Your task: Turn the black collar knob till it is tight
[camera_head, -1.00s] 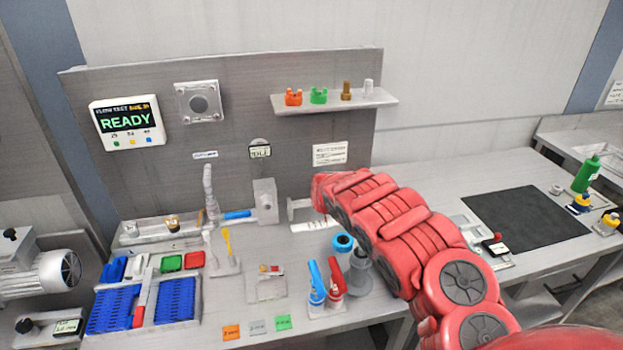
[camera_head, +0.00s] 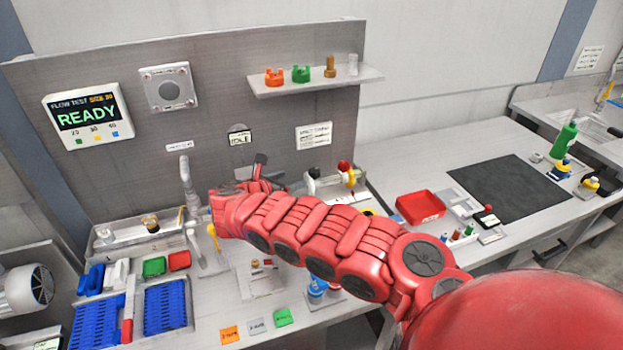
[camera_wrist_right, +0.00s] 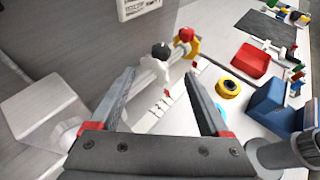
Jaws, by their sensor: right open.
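The black knob (camera_wrist_right: 160,51) shows in the right wrist view on a pale metal fitting, ahead of my fingertips and between their lines. My right gripper (camera_wrist_right: 160,74) is open, with nothing between its fingers. It is apart from the knob as far as I can tell. In the head view my right gripper (camera_head: 264,174) is at the back panel, mostly hidden behind my red arm. A red knob with a yellow part (camera_wrist_right: 186,38) stands just right of the black one. My left gripper is not in view.
A grey box (camera_wrist_right: 42,108) stands close at the left in the wrist view. A yellow ring (camera_wrist_right: 229,88) and a blue block (camera_wrist_right: 272,106) lie at the right. A red tray (camera_head: 420,207) and a dark mat (camera_head: 510,186) are on the bench. The display (camera_head: 88,115) reads READY.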

